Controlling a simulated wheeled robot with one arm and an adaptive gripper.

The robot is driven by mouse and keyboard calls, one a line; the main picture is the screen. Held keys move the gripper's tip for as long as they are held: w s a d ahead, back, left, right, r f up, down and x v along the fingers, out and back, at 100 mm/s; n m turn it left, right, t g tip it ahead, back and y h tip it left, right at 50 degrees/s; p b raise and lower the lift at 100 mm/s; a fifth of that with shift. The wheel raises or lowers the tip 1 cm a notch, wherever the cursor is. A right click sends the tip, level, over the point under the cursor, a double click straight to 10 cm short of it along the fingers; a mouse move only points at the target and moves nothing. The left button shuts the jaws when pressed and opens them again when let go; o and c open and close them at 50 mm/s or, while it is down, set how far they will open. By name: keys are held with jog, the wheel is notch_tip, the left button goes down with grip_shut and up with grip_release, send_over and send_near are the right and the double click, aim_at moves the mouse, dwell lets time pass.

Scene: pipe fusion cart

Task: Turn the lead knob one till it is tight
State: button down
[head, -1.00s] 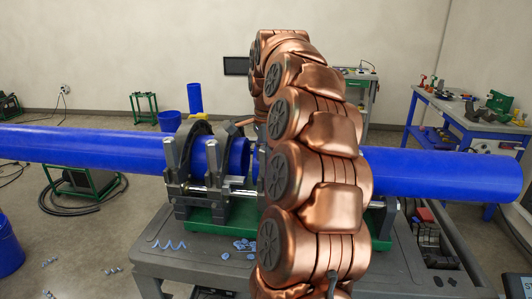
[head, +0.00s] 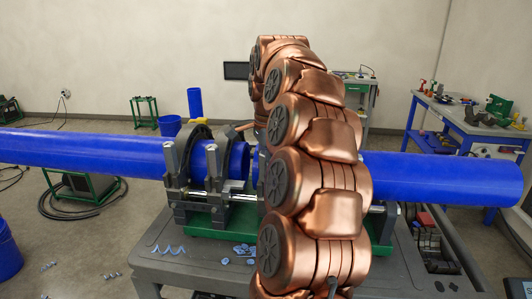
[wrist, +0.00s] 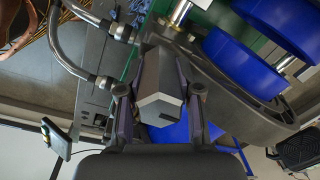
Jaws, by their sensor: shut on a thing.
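A grey, flat-sided knob (wrist: 160,85) stands between the two dark fingers of my gripper (wrist: 157,102) in the wrist view. The fingers press on it from both sides. In the head view my copper arm hides the gripper and this knob. The grey pipe clamps (head: 190,180) hold the long blue pipe (head: 80,150) left of my arm. A second blue pipe (head: 440,178) runs out to the right. Whether the knob is tight cannot be seen.
The clamps sit on a green base (head: 222,222) on a grey cart (head: 185,265) with blue shavings. A blue workbench (head: 470,125) with tools is at the right. A blue bucket (head: 8,248) stands at the left. Grey hoses (wrist: 75,60) run beside the knob.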

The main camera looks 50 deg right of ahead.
jog(key=shift+f+m+b, duration=0.25)
jog(key=shift+m+b, duration=0.35)
jog(key=shift+b, duration=0.5)
jog(key=shift+r+m+b, duration=0.1)
jog(key=shift+m+b, duration=0.6)
jog(key=shift+b, duration=0.15)
jog(key=shift+r, duration=0.1)
